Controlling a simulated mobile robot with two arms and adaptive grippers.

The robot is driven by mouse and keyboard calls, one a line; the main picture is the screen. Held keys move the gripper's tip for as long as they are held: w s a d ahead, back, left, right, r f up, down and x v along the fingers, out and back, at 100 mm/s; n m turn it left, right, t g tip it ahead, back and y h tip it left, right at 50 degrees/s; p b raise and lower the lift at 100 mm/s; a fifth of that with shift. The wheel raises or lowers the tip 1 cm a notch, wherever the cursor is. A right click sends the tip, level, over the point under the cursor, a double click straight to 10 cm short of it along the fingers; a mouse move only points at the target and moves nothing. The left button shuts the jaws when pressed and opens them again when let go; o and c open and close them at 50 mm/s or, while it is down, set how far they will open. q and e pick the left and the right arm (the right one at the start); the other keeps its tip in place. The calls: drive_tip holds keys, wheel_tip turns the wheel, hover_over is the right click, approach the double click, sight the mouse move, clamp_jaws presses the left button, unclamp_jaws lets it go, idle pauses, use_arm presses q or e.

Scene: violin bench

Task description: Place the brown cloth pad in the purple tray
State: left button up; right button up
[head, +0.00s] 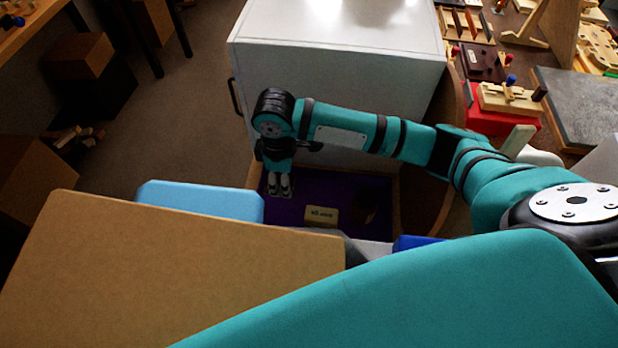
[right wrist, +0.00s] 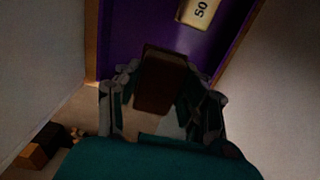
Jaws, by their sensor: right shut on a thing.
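The purple tray (head: 300,209) is a purple-lined box with a wooden rim, low in front of the white cabinet in the head view. It also shows at the top of the right wrist view (right wrist: 128,32). My right gripper (head: 281,188) points down over the tray's left part. In the right wrist view, its fingers (right wrist: 162,95) are shut on the brown cloth pad (right wrist: 161,78), with purple lining behind it. I cannot make out the pad at the fingertips in the head view. Whether it touches the tray floor is unclear. My left gripper is not in view.
A cream label plate (head: 322,216) lies in the tray, with a dark shape (head: 364,208) right of it. The white cabinet (head: 335,75) stands close behind. Benches with violin tools (head: 508,97) are at upper right. Brown boxes (head: 82,55) stand on the floor at left.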

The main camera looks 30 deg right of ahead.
hover_over(287, 206)
wheel_tip(287, 206, down, 5)
wheel_tip(287, 206, down, 3)
drive_tip(key=shift+f, duration=0.6)
drive_tip(key=o, duration=0.7)
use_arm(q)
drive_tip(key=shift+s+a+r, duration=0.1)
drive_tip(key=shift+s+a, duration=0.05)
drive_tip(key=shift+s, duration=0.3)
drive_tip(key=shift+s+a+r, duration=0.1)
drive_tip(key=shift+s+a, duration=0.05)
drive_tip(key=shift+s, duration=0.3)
use_arm(e)
drive_tip(key=o, duration=0.3)
drive_tip(key=shift+o, duration=0.2)
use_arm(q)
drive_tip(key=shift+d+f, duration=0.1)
use_arm(e)
wheel_tip(287, 206, up, 12)
drive_tip(key=shift+r, duration=0.2)
